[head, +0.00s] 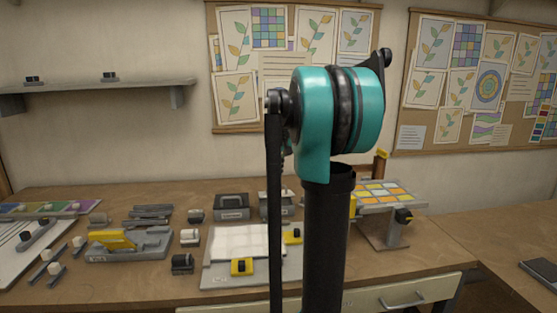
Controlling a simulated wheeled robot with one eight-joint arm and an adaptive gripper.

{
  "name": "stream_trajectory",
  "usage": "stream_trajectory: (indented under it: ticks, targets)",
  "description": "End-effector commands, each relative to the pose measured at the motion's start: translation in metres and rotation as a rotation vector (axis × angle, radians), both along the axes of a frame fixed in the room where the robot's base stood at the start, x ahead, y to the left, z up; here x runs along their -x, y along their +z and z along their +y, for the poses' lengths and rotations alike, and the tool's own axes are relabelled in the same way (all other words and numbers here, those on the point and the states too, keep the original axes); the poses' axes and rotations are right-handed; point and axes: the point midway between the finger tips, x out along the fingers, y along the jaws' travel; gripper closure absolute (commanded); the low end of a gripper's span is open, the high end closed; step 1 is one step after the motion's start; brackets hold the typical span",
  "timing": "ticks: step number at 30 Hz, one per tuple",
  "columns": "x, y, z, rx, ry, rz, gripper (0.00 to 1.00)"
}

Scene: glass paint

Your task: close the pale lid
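I cannot single out the pale lid with certainty in the head view. A small box with a pale upper part (277,205) stands at the back middle of the bench, partly hidden behind my arm. A grey box (232,206) stands just left of it. A flat pale panel (237,241) lies on a light grey base in front of them, beside two yellow-and-black blocks. My arm rises in front of the bench and hides part of it. My gripper is not in view.
A grey tool with a yellow handle (117,241) lies at the left, with small blocks and rods around it. A stand with a coloured tile panel (377,194) is right of my arm. The bench (110,292) has free room at its front left.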

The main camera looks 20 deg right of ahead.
Motion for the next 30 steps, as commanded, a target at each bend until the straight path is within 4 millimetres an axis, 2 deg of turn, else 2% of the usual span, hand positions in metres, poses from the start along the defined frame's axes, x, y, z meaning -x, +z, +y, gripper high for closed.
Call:
stream_trajectory:
  ticks: [6, 20, 30]
  targets:
    - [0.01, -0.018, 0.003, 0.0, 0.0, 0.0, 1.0]
    - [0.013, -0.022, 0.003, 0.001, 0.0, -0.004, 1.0]
    - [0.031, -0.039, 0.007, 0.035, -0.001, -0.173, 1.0]
